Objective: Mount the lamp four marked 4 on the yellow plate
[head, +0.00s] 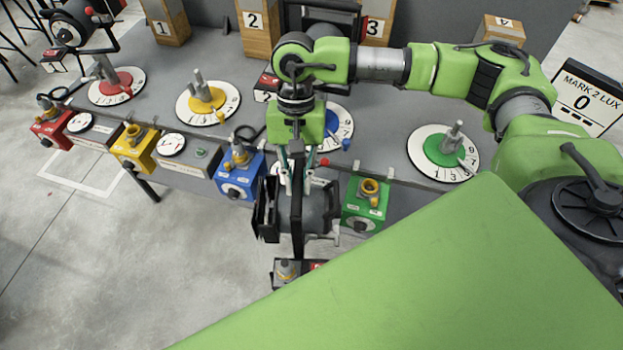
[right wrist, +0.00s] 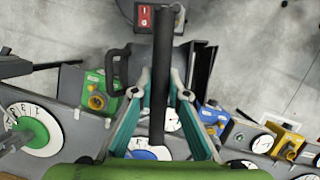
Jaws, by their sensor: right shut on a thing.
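My right gripper (head: 297,172) is shut on the dark bar of a black lamp (head: 318,212), which hangs in front of the table between the blue and green boxes. In the right wrist view the fingers (right wrist: 160,88) close on both sides of that bar, with the lamp body (right wrist: 122,68) beside it. A red label (right wrist: 147,18) shows on the lamp's base; I cannot read its number. The yellow plate (head: 217,106) is a round numbered dial with a grey upright post, left of my gripper, with no lamp on it. My left gripper is not in view.
Red (head: 127,84), blue (head: 345,126) and green (head: 437,151) dials share the grey table. Red (head: 52,128), yellow (head: 136,150), blue (head: 238,180) and green (head: 362,207) boxes line its front edge. Another lamp (head: 68,32) stands far left. Numbered wooden blocks (head: 257,32) stand behind.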

